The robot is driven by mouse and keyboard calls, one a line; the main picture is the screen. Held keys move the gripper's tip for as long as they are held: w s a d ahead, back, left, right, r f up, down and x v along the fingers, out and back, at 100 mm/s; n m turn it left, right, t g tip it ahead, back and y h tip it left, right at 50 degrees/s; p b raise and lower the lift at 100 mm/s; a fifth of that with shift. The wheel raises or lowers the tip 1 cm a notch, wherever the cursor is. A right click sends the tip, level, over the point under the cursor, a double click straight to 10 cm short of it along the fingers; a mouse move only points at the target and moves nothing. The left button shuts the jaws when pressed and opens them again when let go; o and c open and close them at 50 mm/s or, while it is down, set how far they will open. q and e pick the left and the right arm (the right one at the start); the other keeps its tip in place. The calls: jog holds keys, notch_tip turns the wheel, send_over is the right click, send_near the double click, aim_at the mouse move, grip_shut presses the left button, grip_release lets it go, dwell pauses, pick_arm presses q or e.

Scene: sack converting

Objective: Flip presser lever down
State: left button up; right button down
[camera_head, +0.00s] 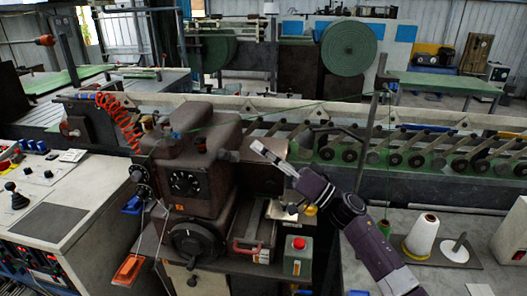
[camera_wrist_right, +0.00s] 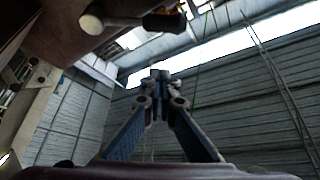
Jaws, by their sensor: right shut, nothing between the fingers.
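The brown sewing head (camera_head: 190,160) stands left of centre in the head view, with dials and a handwheel (camera_head: 195,243) on its near side. My right gripper (camera_head: 256,146) reaches in from the lower right, beside the head's right-hand end. Its fingers are shut and empty. In the wrist view the fingertips (camera_wrist_right: 160,82) meet, pointing up towards the roof. A pale round-ended knob (camera_wrist_right: 91,24) on the underside of a brown machine part shows above and left of them, apart from the fingers. I cannot tell whether it is the presser lever. My left gripper is out of view.
A red button box (camera_head: 298,262) stands below the gripper. Thread cones, one white (camera_head: 422,235), stand on the grey table at the right. A long conveyor (camera_head: 400,150) runs behind. A control console (camera_head: 50,215) is at the left.

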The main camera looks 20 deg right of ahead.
jog(key=p+x, duration=0.2)
jog(key=x, duration=0.4)
pick_arm(q)
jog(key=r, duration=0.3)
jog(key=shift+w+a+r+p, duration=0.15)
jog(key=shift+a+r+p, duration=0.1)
jog(key=shift+p, duration=0.1)
pick_arm(e)
jog(key=a+f, duration=0.1)
jog(key=s+a+f, duration=0.1)
jog(key=f, duration=0.1)
jog(key=shift+s+a, duration=0.1)
jog(key=shift+a, duration=0.05)
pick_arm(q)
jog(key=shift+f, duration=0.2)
pick_arm(e)
jog(key=shift+f, duration=0.1)
pick_arm(q)
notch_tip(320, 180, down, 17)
jog(key=b, duration=1.7)
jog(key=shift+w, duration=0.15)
pick_arm(e)
notch_tip(320, 180, down, 8)
jog(key=s+a+n+g+y, duration=0.1)
jog(key=n+g+y, duration=0.6)
jog(key=n, duration=0.8)
jog(key=shift+s+a+f, duration=0.15)
jog(key=shift+s+a, duration=0.05)
jog(key=shift+s, duration=0.4)
